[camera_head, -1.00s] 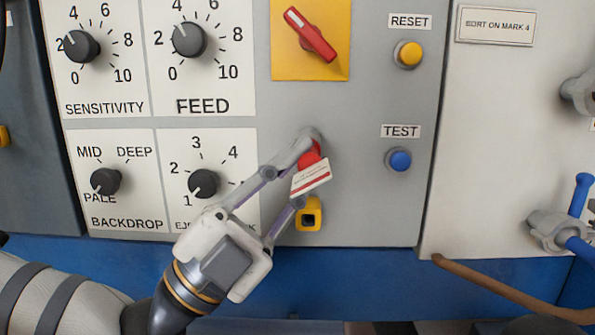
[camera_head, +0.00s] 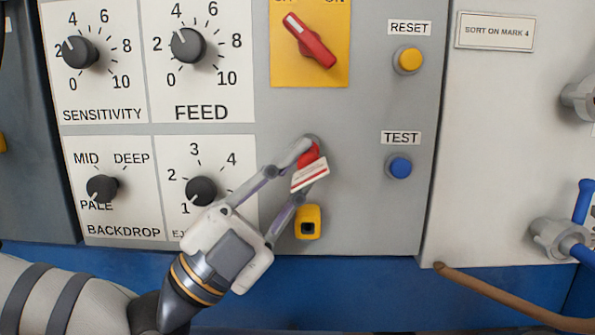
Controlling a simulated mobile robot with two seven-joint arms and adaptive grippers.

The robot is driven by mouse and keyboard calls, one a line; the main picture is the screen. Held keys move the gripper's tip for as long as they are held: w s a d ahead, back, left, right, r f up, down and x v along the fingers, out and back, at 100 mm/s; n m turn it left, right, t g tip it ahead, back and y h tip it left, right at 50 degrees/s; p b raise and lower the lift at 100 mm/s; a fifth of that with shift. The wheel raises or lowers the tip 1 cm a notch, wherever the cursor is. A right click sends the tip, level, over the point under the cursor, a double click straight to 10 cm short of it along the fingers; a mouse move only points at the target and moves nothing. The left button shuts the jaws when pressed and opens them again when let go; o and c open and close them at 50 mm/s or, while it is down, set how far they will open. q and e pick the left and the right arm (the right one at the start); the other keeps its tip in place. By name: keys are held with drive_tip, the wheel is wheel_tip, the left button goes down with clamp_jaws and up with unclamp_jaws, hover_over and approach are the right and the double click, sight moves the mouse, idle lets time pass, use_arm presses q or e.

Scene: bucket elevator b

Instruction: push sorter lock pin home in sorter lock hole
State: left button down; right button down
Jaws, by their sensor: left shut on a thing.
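The sorter lock pin (camera_head: 308,155) has a red head and carries a white tag (camera_head: 310,175) with red print. It is at the grey panel, below the yellow plate. My left gripper (camera_head: 309,160) reaches up from the lower left and is shut on the pin's red head. The tag hangs in front of part of the fingers. A grey round fitting (camera_head: 312,142) shows just behind the fingertips; the hole itself is hidden, so I cannot tell how deep the pin sits. A yellow block with a dark square opening (camera_head: 307,222) is on the panel below. My right gripper is not in view.
Dials for sensitivity (camera_head: 80,51), feed (camera_head: 188,45) and backdrop (camera_head: 102,188) are on the left. A red rotary switch (camera_head: 310,40) is above. The yellow reset button (camera_head: 408,60) and blue test button (camera_head: 398,167) are on the right. A brown hose (camera_head: 500,297) runs at lower right.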

use_arm(q)
drive_tip(key=c, duration=1.5)
unclamp_jaws()
drive_tip(key=shift+w, duration=0.1)
drive_tip(key=v, duration=1.2)
